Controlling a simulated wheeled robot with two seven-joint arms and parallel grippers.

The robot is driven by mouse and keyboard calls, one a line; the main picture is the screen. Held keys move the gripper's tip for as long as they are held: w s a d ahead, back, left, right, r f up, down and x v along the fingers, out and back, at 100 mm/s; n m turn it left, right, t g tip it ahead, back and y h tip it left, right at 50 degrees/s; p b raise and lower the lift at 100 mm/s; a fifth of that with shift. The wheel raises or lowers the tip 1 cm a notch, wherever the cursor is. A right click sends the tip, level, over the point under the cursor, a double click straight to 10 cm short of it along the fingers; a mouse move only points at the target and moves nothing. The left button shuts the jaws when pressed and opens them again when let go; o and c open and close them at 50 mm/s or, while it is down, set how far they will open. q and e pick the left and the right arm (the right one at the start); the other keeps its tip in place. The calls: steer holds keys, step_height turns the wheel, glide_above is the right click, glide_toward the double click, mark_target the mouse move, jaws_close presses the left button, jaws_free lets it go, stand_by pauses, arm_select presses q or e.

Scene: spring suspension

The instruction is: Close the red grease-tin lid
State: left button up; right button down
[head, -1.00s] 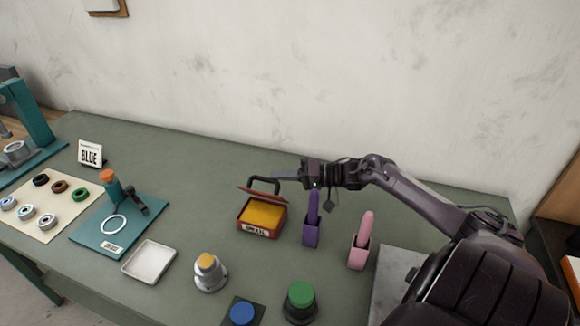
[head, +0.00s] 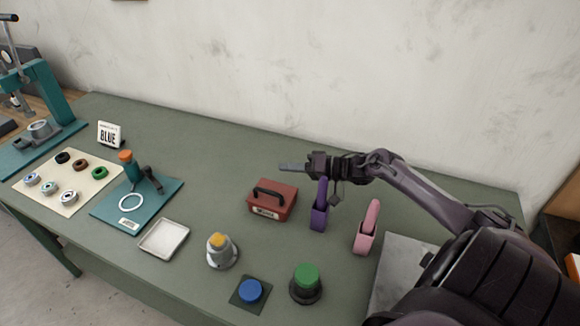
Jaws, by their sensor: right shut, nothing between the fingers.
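The red grease tin (head: 272,205) stands on the green workbench near the middle. Its red lid (head: 274,192) lies flat over the top, with the dark handle upright on it, and the yellow grease is hidden. My right gripper (head: 284,167) is shut and empty. It appears above and behind the tin, pointing left, apart from the lid. My left gripper is out of view.
Purple (head: 319,212) and pink (head: 366,236) holders stand right of the tin, close under my right arm. In front are a grey cone with a yellow top (head: 221,252), a blue button (head: 250,291) and a green button (head: 306,278). A white tray (head: 163,238) lies left.

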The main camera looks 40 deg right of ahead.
steer(key=s+d+r+p, duration=0.2)
steer(key=s+d+r, duration=0.3)
steer(key=s, duration=0.3)
steer(key=shift+d+r, duration=0.3)
steer(key=shift+r, duration=0.3)
steer(key=shift+s, duration=0.1)
